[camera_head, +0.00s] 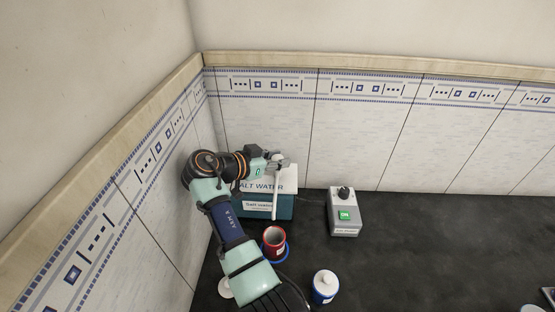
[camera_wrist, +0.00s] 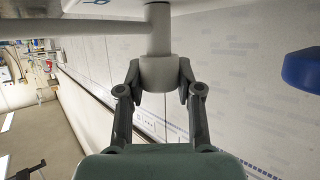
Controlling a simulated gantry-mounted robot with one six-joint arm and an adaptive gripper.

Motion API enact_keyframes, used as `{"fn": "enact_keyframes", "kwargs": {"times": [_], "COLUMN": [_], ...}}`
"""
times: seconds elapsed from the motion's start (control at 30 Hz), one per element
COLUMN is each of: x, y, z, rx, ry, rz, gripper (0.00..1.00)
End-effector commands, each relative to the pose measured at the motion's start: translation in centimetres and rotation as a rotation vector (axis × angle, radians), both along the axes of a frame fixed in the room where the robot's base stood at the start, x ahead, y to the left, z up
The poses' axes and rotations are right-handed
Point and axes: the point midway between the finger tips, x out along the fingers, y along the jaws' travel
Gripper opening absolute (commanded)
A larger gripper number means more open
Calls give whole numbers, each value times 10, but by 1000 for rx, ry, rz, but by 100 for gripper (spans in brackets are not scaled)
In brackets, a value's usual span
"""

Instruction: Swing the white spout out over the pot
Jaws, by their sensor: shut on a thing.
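The white spout (camera_head: 276,199) reaches forward from the salt water dispenser (camera_head: 284,211), its front end just behind the red pot (camera_head: 273,239) in the head view. I cannot tell whether the end is over the pot's mouth. The pot is open-topped and stands on a blue ring. My gripper (camera_head: 277,162) is at the top of the dispenser, at the spout's rear end. In the wrist view my gripper (camera_wrist: 160,82) is shut around a pale round knob (camera_wrist: 159,72), with a narrower stem beyond it.
A grey box with a black knob and green button (camera_head: 344,213) stands right of the dispenser. A blue-and-white lidded jar (camera_head: 325,286) is at front right. A white round item (camera_head: 225,287) is partly hidden by my arm. Tiled walls close off the left and back. The right counter is mostly clear.

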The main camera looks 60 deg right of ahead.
Motion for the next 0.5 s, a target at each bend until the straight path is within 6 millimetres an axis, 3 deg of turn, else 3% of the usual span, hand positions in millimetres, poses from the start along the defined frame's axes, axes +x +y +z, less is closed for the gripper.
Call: {"fn": "enact_keyframes", "kwargs": {"times": [0.03,0.07,0.2,0.5], "x": [0,0,0,0], "y": [0,0,0,0], "z": [-5,-5,-4,0], "rx": [6,7,5,2], "ry": [3,4,2,1], "rz": [1,1,2,2], "gripper": [0,40,62,62]}}
